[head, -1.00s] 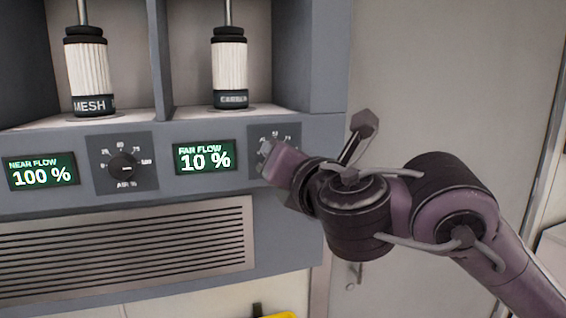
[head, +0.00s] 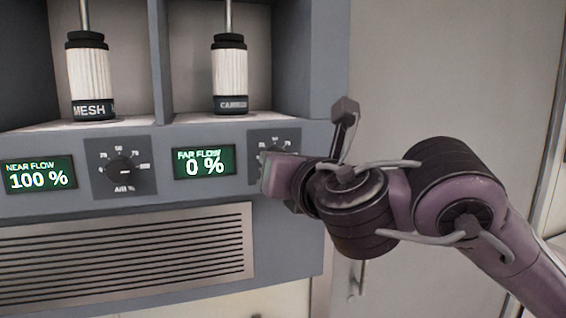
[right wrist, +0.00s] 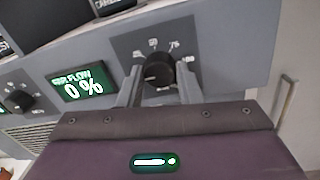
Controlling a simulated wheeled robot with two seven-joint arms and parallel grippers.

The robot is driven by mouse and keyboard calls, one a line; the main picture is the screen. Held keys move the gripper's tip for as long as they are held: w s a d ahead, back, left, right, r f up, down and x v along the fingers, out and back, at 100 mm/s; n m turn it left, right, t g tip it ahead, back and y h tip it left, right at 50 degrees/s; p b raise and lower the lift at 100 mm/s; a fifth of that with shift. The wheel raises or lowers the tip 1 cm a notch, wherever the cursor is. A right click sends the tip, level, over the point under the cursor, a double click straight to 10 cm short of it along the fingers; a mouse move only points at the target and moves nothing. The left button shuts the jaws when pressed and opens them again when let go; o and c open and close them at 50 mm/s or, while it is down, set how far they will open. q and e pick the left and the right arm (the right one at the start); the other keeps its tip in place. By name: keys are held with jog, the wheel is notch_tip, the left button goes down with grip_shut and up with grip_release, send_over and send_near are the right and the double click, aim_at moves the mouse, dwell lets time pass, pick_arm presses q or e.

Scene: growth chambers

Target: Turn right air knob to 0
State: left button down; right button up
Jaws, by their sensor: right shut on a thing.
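The right air knob (right wrist: 158,70) is a black round dial on a dark plate, seen in the right wrist view. Its white pointer mark faces the left side of its scale. My right gripper (right wrist: 159,88) is shut on it, with one finger at each side. In the head view my right gripper (head: 268,178) covers the knob, and only the top of its dial plate (head: 273,138) shows. The green display (head: 205,163) beside it reads "FAR FLOW 0 %". It also shows in the right wrist view (right wrist: 82,82). My left gripper is not in view.
A left air knob (head: 125,171) sits beside a display (head: 38,175) reading "NEAR FLOW 100 %". Two white ribbed cylinders (head: 91,80) (head: 230,75) stand in bays above. A vent grille (head: 125,255) lies below. A plain grey wall is at the right.

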jog(key=shift+f, duration=0.15)
jog(key=o, duration=1)
jog(key=shift+c, duration=0.2)
jog(key=p+v, duration=0.1)
jog(key=v, duration=0.7)
jog(key=shift+w, duration=0.15)
